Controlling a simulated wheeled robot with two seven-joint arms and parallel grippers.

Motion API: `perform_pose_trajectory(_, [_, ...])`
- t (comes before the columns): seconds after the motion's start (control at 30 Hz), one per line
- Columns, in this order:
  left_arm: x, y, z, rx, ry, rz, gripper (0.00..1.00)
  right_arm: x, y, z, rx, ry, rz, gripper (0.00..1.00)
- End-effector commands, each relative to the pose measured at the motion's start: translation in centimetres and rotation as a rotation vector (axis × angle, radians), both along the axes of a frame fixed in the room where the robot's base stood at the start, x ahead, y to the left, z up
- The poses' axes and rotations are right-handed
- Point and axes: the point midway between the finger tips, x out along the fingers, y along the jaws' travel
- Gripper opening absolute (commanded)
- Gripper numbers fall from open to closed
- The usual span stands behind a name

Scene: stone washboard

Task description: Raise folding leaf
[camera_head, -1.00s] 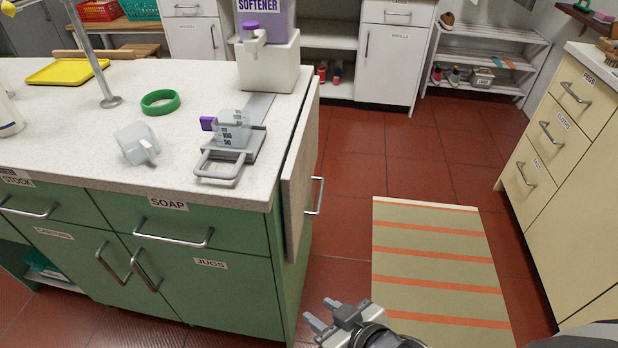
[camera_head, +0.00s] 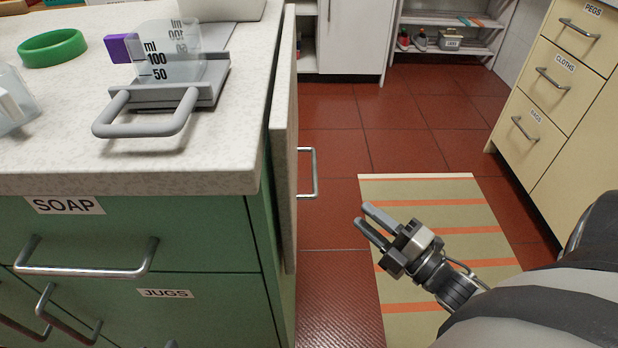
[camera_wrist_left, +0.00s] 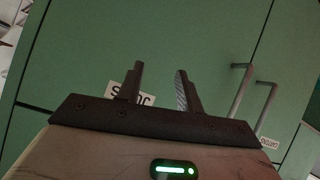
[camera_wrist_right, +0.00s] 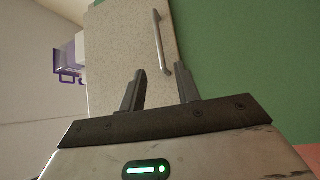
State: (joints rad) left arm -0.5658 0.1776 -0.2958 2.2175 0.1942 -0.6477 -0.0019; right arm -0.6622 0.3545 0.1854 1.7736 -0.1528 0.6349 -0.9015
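The folding leaf (camera_head: 284,130) hangs down, upright, along the right end of the green counter. Its metal handle (camera_head: 308,172) sticks out to the right. In the right wrist view the speckled leaf (camera_wrist_right: 120,60) and its handle (camera_wrist_right: 161,42) lie ahead of the fingers. My right gripper (camera_head: 367,217) is open and empty, right of the leaf and lower than the handle, apart from both. My left gripper (camera_wrist_left: 158,80) is open and empty, facing the green cabinet front; in the head view at most a tip shows at the bottom edge.
On the countertop (camera_head: 60,165) stand a measuring cup (camera_head: 172,52) on a grey handled tray (camera_head: 150,118), a green ring (camera_head: 52,47) and a clear jug (camera_head: 12,100). A striped mat (camera_head: 440,215) lies on open red floor. Cream drawers (camera_head: 560,90) stand at the right.

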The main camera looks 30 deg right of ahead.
Motion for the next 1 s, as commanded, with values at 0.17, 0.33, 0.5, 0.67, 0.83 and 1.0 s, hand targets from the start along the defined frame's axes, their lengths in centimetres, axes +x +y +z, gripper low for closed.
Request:
perform_pose_trajectory(0.17, [0.0, -0.1, 0.2, -0.007, -0.018, 0.0, 0.36, 3.5, 0.8, 0.7, 0.002, -0.006, 0.002, 0.32])
perform_pose_trajectory(0.33, [0.1, -0.2, 0.4, -0.017, -0.041, -0.002, 0.36, 7.1, 1.7, 1.2, 0.003, -0.005, 0.002, 0.32])
perform_pose_trajectory(0.5, [0.2, -0.4, 0.8, -0.027, -0.067, -0.003, 0.36, 10.5, 2.5, 1.6, 0.004, -0.003, 0.002, 0.32])
perform_pose_trajectory(0.67, [0.2, -0.4, 0.9, -0.035, -0.083, -0.003, 0.36, 12.8, 3.0, 1.9, 0.005, -0.001, 0.0, 0.32])
perform_pose_trajectory(0.83, [0.4, -0.5, 1.3, -0.042, -0.099, -0.001, 0.36, 14.0, 3.3, 2.1, 0.005, 0.001, 0.001, 0.32])
perform_pose_trajectory(1.0, [0.4, -0.6, 1.8, -0.046, -0.11, -0.003, 0.36, 14.3, 3.3, 2.2, 0.005, 0.002, 0.0, 0.32])
